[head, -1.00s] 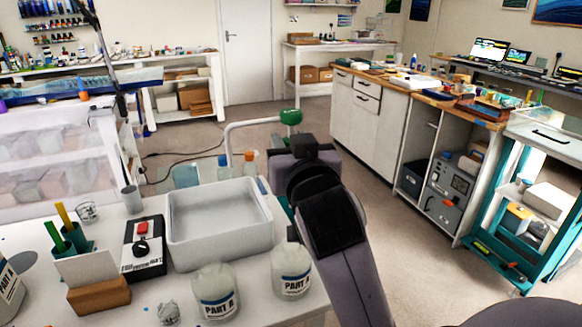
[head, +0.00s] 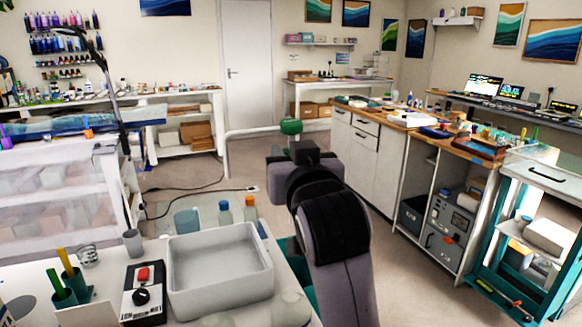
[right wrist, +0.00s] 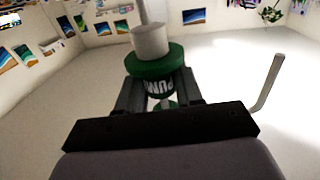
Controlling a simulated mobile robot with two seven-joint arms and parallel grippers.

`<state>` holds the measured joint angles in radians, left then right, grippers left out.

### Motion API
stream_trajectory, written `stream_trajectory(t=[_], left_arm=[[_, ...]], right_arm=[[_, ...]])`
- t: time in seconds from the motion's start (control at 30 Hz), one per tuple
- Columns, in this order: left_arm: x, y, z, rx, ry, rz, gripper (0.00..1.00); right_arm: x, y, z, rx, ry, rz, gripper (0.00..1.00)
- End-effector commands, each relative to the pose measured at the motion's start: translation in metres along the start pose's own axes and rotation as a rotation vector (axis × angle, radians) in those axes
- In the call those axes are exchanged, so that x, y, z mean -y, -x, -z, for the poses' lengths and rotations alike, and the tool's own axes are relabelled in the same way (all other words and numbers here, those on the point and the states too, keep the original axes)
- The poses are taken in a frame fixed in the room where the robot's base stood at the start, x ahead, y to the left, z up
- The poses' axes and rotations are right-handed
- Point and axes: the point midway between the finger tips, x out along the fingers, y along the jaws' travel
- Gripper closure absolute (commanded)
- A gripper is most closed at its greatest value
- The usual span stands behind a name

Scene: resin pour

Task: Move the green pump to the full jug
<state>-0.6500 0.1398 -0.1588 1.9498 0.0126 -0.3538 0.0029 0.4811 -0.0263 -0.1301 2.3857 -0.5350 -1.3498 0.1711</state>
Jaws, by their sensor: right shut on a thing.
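The green pump (head: 291,127) is raised above and beyond the white table, its pale spout reaching left and bending down. My right gripper (head: 296,152) is shut on it. In the right wrist view the green pump (right wrist: 158,72) sits between both fingers, with part of its lettering visible and a pale cylinder at its top. A white jug (head: 290,308) shows only its top at the lower edge of the head view; how full it is cannot be told. My left gripper is not in view.
A white tray (head: 218,296), a black box with a red button (head: 144,290), a grey cup (head: 133,243) and cups of coloured sticks crowd the table. Capped bottles (head: 225,213) stand behind the tray. Open floor lies behind the pump; a wooden-topped counter (head: 440,132) stands at right.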

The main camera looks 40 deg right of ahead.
Motion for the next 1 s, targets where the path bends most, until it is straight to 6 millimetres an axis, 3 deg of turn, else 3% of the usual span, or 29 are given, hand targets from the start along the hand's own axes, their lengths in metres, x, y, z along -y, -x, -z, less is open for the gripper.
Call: stream_trajectory(t=[0.53, 1.0], left_arm=[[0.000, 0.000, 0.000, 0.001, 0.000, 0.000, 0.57], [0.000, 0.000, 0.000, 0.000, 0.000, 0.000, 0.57]], right_arm=[[0.000, 0.000, 0.044, -0.002, -0.001, 0.002, 0.99], [0.000, 0.000, 0.048, 0.000, 0.000, 0.002, 0.99]])
